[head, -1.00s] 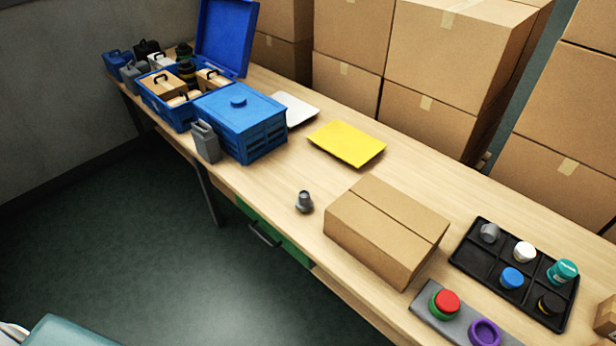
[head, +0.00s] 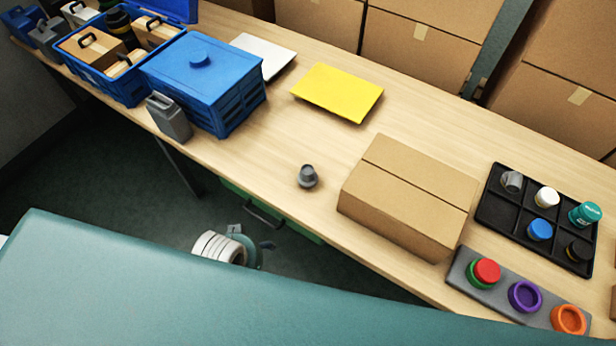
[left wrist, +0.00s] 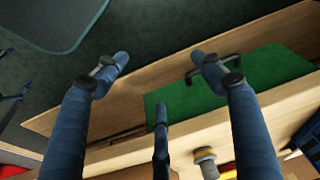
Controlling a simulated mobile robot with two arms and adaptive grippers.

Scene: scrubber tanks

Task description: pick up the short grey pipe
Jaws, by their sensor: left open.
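A short grey pipe-like piece (head: 308,177) stands on the wooden table near its front edge, left of the closed cardboard box. A second grey cylinder (head: 512,181) sits in the back left compartment of the black tray (head: 483,214). I cannot tell for sure which is the short grey pipe. My left gripper (left wrist: 162,75) is open and empty in the left wrist view, its dark blue fingers spread before the table's front and green drawer.
A cardboard box (head: 412,190) stands right of the grey piece. A yellow plate (head: 338,92) and a blue lidded crate (head: 205,85) lie behind and left. A grey holder (head: 463,284) with coloured rings is at front right. The green drawer's handle (left wrist: 216,68) sticks out.

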